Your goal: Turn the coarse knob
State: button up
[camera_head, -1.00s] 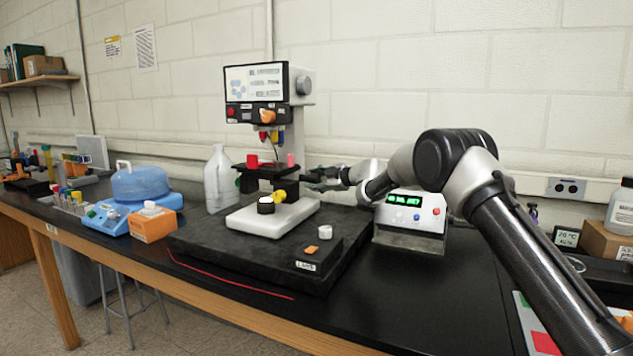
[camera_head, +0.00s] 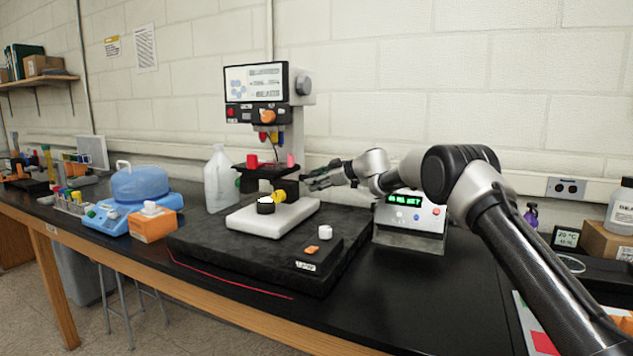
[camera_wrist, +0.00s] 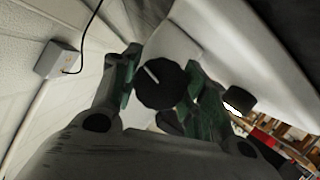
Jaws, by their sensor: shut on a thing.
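The black coarse knob (camera_wrist: 160,86), with a white line on its face, sits between the green-padded fingers of my gripper (camera_wrist: 165,72) in the wrist view. The fingers are shut on it from both sides. A second, smaller dark knob (camera_wrist: 239,100) is to the right of my fingers. In the head view my gripper (camera_head: 312,180) reaches in from the right to the instrument (camera_head: 298,140), just right of its dark stage (camera_head: 262,171). There I cannot make out the gripped knob; the gripper seems to cover it.
The instrument has a white base (camera_head: 272,220) on a black slab (camera_head: 215,247). A box with a green display (camera_head: 410,215) stands under my arm. A clear jug (camera_head: 219,180) and a blue-lidded device (camera_head: 140,185) stand left. Open bench lies in front right.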

jog(key=shift+m+g, duration=0.4)
jog(key=shift+m, duration=0.2)
jog(key=o, duration=1)
jog(key=v, duration=1.2)
jog(key=shift+d+f, duration=0.1)
jog(key=shift+f, duration=0.1)
dwell(0.5)
